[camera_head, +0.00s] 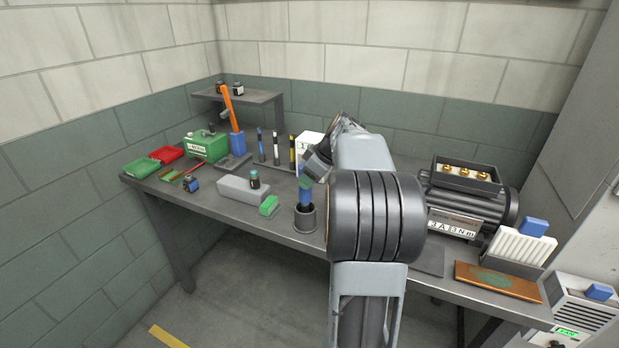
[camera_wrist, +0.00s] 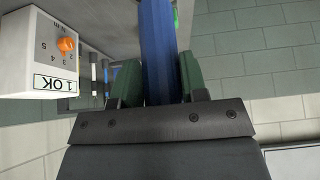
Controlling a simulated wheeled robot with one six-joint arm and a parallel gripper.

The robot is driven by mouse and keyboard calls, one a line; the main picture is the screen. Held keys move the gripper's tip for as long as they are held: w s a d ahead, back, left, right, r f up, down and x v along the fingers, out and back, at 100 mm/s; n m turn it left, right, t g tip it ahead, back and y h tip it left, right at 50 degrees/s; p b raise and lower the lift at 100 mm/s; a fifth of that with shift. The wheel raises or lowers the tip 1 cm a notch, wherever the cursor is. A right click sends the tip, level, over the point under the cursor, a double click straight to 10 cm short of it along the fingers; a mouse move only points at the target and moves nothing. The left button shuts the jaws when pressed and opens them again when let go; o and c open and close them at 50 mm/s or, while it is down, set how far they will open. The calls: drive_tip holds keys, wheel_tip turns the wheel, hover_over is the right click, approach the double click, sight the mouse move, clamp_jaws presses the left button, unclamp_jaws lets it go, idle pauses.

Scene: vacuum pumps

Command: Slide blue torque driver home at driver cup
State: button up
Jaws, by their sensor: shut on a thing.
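The blue torque driver (camera_head: 305,197) stands roughly upright at the dark driver cup (camera_head: 305,221) near the front edge of the bench. Its lower end is hidden by the cup's rim, so I cannot tell how deep it sits. My gripper (camera_head: 306,182) is above the cup and shut on the driver's upper part. In the wrist view, the blue driver (camera_wrist: 158,45) runs between the green fingers of my gripper (camera_wrist: 158,85). The cup cannot be made out in the wrist view.
A grey block (camera_head: 240,190) and a green block (camera_head: 269,206) lie left of the cup. A white tester box (camera_wrist: 40,48) with an orange knob stands behind it. A pump motor (camera_head: 462,205) stands right of my arm. Pens, bins and a shelf (camera_head: 240,94) are farther back.

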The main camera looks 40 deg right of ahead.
drive_tip(key=shift+f+b, duration=0.25)
drive_tip(key=shift+b, duration=0.1)
drive_tip(key=o, duration=1.3)
drive_tip(key=v, duration=1.4)
drive_tip(key=shift+a, duration=0.1)
drive_tip(key=shift+f, duration=0.1)
